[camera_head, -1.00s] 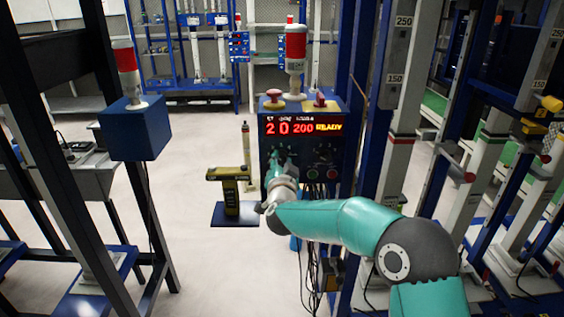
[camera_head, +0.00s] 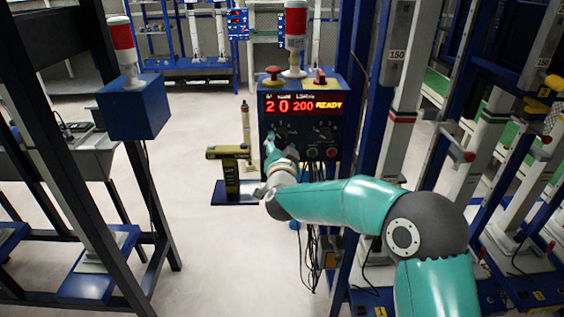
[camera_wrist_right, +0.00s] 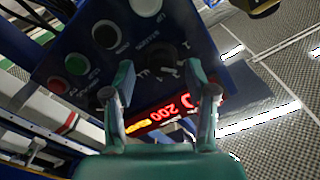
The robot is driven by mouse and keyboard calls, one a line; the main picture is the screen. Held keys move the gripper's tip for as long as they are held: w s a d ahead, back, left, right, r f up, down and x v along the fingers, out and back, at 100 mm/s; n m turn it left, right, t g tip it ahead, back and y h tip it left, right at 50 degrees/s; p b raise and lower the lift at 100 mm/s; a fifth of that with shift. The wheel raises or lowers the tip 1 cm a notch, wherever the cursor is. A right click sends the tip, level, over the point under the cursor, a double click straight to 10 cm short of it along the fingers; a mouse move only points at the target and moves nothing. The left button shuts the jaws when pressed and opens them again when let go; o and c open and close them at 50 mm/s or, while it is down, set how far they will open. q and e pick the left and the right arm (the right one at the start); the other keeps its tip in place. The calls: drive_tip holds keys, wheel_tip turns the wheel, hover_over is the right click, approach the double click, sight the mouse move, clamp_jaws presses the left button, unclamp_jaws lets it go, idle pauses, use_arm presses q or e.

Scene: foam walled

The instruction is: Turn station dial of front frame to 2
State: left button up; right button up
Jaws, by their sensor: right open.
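The front frame's blue control box (camera_head: 349,113) has a lit red and yellow display (camera_head: 303,105) reading 2, 0, 200 and READY. Below it are two black dials; the left one (camera_head: 281,132) is closest to my right gripper (camera_head: 268,142), and the other (camera_head: 326,132) sits to its right. In the right wrist view the open fingers of the right gripper (camera_wrist_right: 160,96) spread apart, with a black dial (camera_wrist_right: 172,56) beyond and between them. Small labels surround this dial; its setting is hard to read. I see no contact. The left gripper is out of view.
A green button (camera_head: 312,152) and a red button (camera_head: 330,153) sit below the dials. A red-white lamp (camera_head: 295,30) stands on the box. Cables (camera_head: 313,245) hang below. A yellow-black post (camera_head: 231,175) stands left; open floor (camera_head: 200,270) lies in front.

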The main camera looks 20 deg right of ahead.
drive_tip(key=v, duration=1)
